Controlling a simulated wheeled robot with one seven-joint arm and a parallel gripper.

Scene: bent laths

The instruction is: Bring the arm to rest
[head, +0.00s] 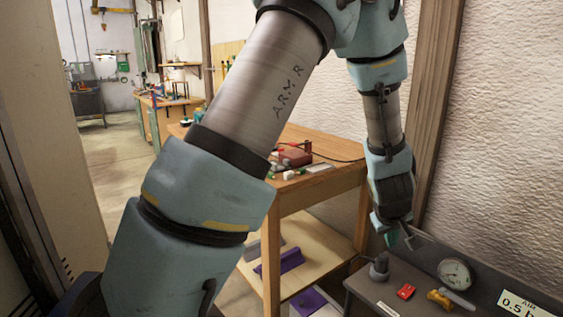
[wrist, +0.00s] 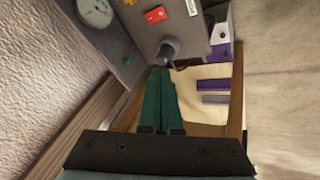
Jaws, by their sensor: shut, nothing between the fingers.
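My gripper (head: 391,241) hangs low at the right of the head view, pointing down, beside the edge of a grey unit (head: 352,286). In the wrist view its two green fingers (wrist: 160,72) lie side by side, shut, with nothing held. A grey knob-like piece (head: 379,268) stands on the unit just below the fingertips in the head view; it also shows just beyond them in the wrist view (wrist: 170,47). I cannot tell whether they touch. My arm reaches across the head view from lower left, bends at the top and comes down.
The grey unit carries a round gauge (head: 455,273), a red piece (head: 406,291) and a yellow piece (head: 439,299). A wooden workbench (head: 345,181) with a lower shelf holding purple pieces (head: 279,262) stands behind my arm. A rough wall (head: 505,130) closes off the right. Open floor (head: 120,170) lies at left.

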